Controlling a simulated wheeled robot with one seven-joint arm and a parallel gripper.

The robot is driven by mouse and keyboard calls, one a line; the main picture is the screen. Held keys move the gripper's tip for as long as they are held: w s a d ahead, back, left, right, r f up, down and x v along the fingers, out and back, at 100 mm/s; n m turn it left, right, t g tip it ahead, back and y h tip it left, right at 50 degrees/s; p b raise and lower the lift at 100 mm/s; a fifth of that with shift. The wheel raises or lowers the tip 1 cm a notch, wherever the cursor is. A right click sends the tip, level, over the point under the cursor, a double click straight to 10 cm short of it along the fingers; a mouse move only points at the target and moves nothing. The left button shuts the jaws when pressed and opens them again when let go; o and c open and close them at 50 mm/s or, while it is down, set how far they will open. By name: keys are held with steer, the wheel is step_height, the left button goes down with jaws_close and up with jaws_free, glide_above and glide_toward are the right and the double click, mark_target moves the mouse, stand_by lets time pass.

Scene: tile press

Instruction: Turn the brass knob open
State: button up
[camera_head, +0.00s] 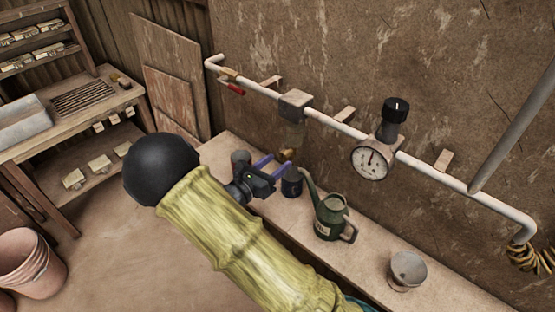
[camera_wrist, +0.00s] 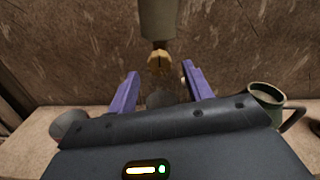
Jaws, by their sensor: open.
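A brass knob (camera_wrist: 160,62) shows in the wrist view under the end of a grey-green cylinder (camera_wrist: 158,20). It lies between and beyond the tips of my gripper (camera_wrist: 160,70), whose two purple fingers are spread apart with nothing held. In the head view, my gripper (camera_head: 275,160) is above the bench near the wall, with a small brass piece (camera_head: 286,153) at its fingertips. I cannot tell whether the fingers touch the knob. My arm hides part of the bench.
A white pipe (camera_head: 330,122) runs along the wall with a grey box (camera_head: 295,105), a gauge (camera_head: 371,161) and a red-handled valve (camera_head: 234,88).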

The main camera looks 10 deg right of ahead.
steer(key=shift+w+d, duration=0.4)
steer(key=shift+d, duration=0.2)
steer(key=c, duration=1)
steer(key=shift+o, duration=0.2)
